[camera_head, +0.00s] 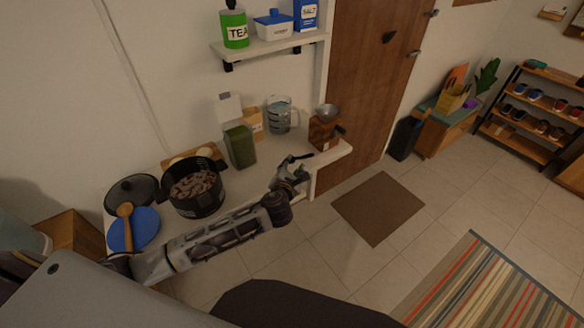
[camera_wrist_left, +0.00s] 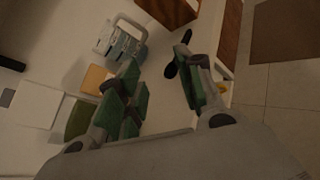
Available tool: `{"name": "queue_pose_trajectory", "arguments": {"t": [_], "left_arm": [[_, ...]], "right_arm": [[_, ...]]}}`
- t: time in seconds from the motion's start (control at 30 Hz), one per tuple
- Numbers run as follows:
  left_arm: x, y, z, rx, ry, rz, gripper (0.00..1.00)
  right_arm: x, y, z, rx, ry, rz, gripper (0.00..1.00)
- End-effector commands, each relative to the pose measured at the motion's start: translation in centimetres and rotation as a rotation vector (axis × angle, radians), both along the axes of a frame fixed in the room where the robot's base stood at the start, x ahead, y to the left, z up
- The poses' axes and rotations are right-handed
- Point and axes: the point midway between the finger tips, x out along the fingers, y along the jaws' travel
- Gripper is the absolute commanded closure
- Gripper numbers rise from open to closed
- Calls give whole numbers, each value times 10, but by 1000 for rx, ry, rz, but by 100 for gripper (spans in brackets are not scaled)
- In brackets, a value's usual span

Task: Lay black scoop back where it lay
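The black scoop (camera_wrist_left: 178,58) shows in the left wrist view on the pale counter (camera_wrist_left: 155,95), beyond my open fingers and close to the right-hand one. My left gripper (camera_wrist_left: 163,88) is open, its green-padded fingers well apart with nothing gripped between them. In the head view my left gripper (camera_head: 291,172) is at the counter's front edge, near its right end. A small dark shape at its fingertips looks like the scoop, but part of it is hidden. Whether a finger touches the scoop I cannot tell. My right gripper is out of view.
A wooden grinder (camera_head: 323,131) stands right of the gripper, a measuring jug (camera_head: 279,117) behind it. A green canister (camera_head: 240,147) and black pot (camera_head: 195,190) stand to the left. A shelf (camera_head: 262,46) with a TEA tin hangs above.

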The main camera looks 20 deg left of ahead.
Motion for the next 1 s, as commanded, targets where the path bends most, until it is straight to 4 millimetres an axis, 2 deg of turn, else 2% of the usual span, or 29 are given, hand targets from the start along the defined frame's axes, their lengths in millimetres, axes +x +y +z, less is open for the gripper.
{"name": "queue_pose_trajectory", "arguments": {"t": [0.4,0.57,0.77,1.0], "left_arm": [[0,0,0,-6,0,1,63],[0,-4,-3,-73,2,8,63],[-3,-15,-13,-297,14,39,63],[-6,-32,-27,-686,38,109,63]], "right_arm": [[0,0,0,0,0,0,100],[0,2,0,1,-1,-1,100],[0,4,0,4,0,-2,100],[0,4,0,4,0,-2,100]]}}
